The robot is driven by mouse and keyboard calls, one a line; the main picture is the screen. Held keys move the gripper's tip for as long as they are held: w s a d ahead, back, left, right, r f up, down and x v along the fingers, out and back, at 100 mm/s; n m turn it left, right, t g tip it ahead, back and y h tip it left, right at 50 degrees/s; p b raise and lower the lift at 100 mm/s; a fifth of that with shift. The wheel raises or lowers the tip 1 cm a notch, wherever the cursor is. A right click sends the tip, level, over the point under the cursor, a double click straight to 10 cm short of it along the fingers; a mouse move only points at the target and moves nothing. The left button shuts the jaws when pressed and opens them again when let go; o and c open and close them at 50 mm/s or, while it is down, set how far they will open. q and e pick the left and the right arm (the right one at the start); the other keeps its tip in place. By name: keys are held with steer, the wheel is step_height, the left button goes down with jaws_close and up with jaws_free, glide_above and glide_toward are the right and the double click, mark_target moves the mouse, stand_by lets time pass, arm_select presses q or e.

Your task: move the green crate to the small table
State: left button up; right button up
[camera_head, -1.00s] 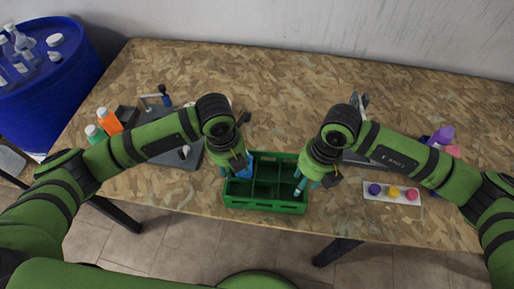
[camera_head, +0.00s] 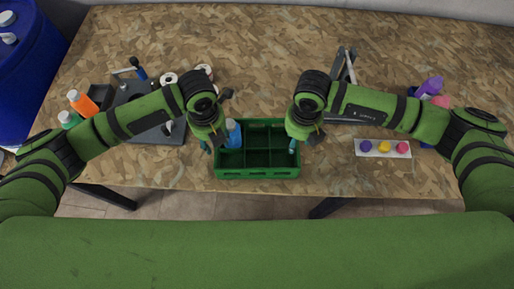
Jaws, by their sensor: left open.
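The green crate (camera_head: 258,172) sits near the front edge of the particle-board table (camera_head: 250,50). It is divided into compartments, and a blue bottle (camera_head: 233,134) stands in its back left part. My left gripper (camera_head: 212,145) is open at the crate's left side. My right gripper (camera_head: 298,144) is at the crate's right side; its fingers point down and the arm hides part of them, so I cannot tell how its jaws stand. I cannot tell whether either gripper touches the crate. No small table can be made out in this view.
An orange bottle (camera_head: 82,103) and a green-capped bottle (camera_head: 69,120) stand at the left. A white tray with coloured round pieces (camera_head: 383,148) and a purple object (camera_head: 430,86) are at the right. A blue drum (camera_head: 28,70) stands beyond the left edge.

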arm_select(q)
steer(key=shift+f, duration=0.95)
arm_select(e)
steer(key=shift+f, duration=0.95)
arm_select(q)
steer(key=shift+f, duration=0.3)
arm_select(e)
steer(key=shift+f, duration=0.3)
arm_select(q)
jaws_close()
arm_select(e)
jaws_close()
